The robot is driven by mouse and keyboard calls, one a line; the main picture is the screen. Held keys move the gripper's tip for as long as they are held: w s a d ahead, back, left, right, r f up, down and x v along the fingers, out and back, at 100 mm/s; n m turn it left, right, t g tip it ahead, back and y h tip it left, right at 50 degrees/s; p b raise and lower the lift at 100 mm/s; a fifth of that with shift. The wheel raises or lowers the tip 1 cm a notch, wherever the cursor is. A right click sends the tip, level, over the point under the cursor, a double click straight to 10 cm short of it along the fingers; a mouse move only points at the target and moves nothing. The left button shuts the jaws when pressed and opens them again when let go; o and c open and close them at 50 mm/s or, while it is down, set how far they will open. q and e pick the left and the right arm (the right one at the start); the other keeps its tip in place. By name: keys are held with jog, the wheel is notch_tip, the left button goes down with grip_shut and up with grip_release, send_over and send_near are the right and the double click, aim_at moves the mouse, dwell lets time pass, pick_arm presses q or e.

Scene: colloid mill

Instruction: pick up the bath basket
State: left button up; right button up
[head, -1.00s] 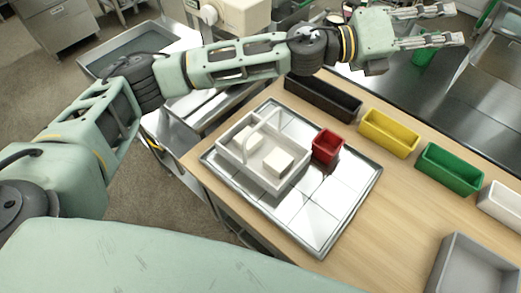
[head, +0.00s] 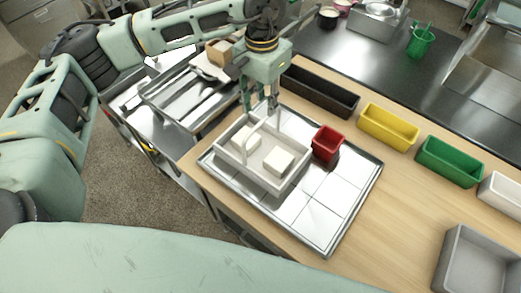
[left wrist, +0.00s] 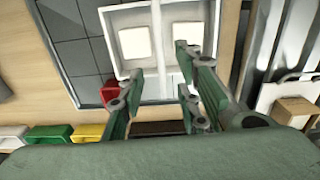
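My left gripper (head: 259,104) points down just above and behind the handle in the head view. Its fingers are spread and hold nothing. In the left wrist view the open fingers (left wrist: 160,76) show in front of the basket (left wrist: 198,12), with the handle seen between them. Contact with the handle cannot be told. My right gripper is not in view.
A red box (head: 327,143) stands on the tray close beside the basket. Black (head: 318,93), yellow (head: 387,128), green (head: 448,163) and white bins line the table's back edge. A grey bin (head: 477,262) is at the front right. The bare table lies right of the tray.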

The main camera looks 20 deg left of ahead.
aim_at(263, 120)
pick_arm(q)
jog(key=shift+a+f, duration=0.25)
jog(key=shift+f+p, duration=0.55)
jog(key=shift+f, duration=0.35)
jog(key=f+p, duration=0.2)
jog(key=f, duration=0.2)
jog(key=shift+d+f+p, duration=0.15)
jog(key=shift+d+p, duration=0.05)
jog(key=shift+p, duration=0.2)
jog(key=shift+f, duration=0.6)
grip_shut()
jog(key=shift+w+r, duration=0.1)
